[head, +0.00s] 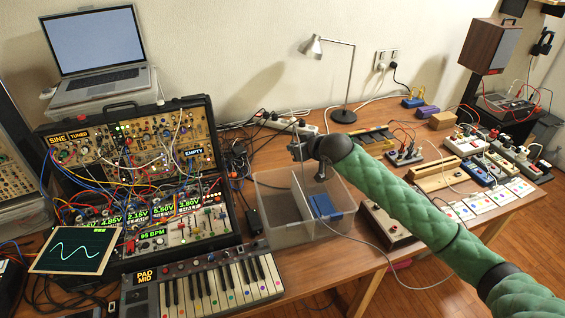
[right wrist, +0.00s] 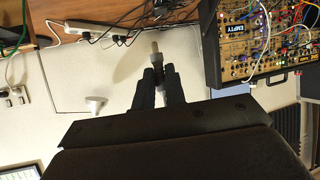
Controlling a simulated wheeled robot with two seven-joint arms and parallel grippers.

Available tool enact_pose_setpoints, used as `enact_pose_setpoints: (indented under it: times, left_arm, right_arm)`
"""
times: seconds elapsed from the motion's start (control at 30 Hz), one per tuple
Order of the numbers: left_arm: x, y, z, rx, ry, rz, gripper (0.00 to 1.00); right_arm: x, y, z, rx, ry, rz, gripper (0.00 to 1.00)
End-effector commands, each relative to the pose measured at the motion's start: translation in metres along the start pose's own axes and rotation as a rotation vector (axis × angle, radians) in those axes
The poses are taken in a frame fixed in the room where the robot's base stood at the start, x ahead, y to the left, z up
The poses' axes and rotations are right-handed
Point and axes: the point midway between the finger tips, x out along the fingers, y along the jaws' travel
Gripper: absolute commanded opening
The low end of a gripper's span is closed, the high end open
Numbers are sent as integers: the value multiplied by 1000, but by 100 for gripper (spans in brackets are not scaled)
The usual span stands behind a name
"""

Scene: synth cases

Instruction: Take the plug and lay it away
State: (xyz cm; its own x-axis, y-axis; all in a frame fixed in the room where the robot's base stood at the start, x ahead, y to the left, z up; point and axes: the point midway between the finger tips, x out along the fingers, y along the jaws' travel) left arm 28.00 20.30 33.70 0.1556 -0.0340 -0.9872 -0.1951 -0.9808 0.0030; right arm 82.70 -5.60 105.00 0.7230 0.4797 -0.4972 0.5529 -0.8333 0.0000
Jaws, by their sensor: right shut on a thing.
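My right arm comes in from the right in a green quilted sleeve. Its gripper (head: 298,142) is above the clear plastic bin (head: 277,236). In the right wrist view the gripper (right wrist: 157,70) is shut on a small pale plug (right wrist: 155,47), whose end sticks out beyond the fingertips. In the head view the plug is too small to make out clearly. A divider splits the bin; a blue block (head: 324,206) lies in the right part and something dark in the left part. My left gripper is not in view.
Left of the bin stand a modular synth case (head: 135,150) with patch cables and a keyboard (head: 205,283). A desk lamp (head: 347,114) is behind. Pedals and small boxes crowd the right. A thin cable runs down past the bin's right side.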

Motion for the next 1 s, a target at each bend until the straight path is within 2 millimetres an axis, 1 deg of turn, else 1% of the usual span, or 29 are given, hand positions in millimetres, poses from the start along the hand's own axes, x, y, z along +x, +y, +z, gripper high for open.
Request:
enact_pose_setpoints:
  times: [0.03,0.1,0.2,0.3,0.4,0.53,0.7,0.87,0.9,0.93,1.0]
  left_arm:
    - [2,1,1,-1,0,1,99]
    - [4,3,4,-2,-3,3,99]
    - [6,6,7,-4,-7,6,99]
    - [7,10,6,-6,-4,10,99]
    - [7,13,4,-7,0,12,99]
    - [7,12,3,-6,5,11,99]
    - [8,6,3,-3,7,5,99]
    - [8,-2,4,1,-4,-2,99]
    - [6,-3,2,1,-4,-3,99]
    - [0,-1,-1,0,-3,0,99]
    - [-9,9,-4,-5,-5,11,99]
  right_arm:
    - [16,-2,10,-29,-4,-50,0]
    - [32,-9,22,-71,-3,-126,0]
    - [49,-16,37,-123,-2,-219,0]
    - [58,-21,46,-166,-1,-294,0]
    - [63,-24,50,-201,0,-354,0]
    - [64,-27,48,-234,1,-410,0]
    - [64,-28,48,-254,0,-443,0]
    - [69,-29,56,-255,-1,-447,0]
    - [70,-29,58,-255,-1,-447,0]
    - [72,-29,61,-255,-1,-447,0]
    - [75,-29,66,-255,-1,-447,0]
